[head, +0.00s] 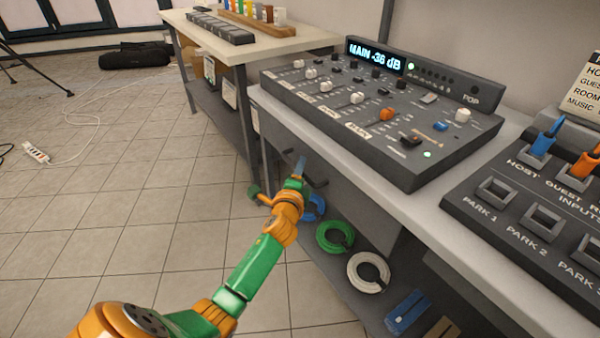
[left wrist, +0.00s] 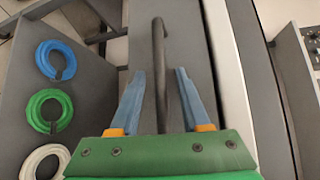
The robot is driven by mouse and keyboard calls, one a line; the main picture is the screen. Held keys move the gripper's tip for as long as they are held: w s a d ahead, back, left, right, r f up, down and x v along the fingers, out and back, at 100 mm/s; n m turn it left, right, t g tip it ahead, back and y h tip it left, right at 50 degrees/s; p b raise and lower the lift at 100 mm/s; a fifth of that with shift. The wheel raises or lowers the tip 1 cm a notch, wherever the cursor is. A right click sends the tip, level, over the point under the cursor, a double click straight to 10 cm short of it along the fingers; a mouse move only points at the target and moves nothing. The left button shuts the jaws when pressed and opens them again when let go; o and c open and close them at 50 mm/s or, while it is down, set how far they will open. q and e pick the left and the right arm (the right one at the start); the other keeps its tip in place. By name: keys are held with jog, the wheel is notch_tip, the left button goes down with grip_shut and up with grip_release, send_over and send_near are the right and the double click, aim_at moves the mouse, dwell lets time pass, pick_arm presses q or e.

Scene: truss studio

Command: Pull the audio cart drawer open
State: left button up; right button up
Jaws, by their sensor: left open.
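The audio cart (head: 430,232) has a light top, and the grey drawer front (head: 350,190) is under its edge. The drawer looks shut. In the left wrist view the dark bar handle (left wrist: 158,65) stands out in front of the grey drawer front (left wrist: 192,50). My left gripper (head: 300,166) is at the drawer front. In the left wrist view my left gripper (left wrist: 159,85) is open, with one blue finger on each side of the handle and visible gaps between. In the head view the gripper hides part of the handle. My right gripper is not in view.
A mixer (head: 385,115) and an input panel (head: 530,210) stand on the cart top. The shelf below holds a green cable coil (head: 335,236) and a white one (head: 368,271). A second table (head: 260,48) stands behind. The tiled floor at left is mostly clear.

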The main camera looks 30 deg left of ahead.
pick_arm(q)
jog(key=shift+r, duration=0.1)
grip_shut()
dwell(1.2)
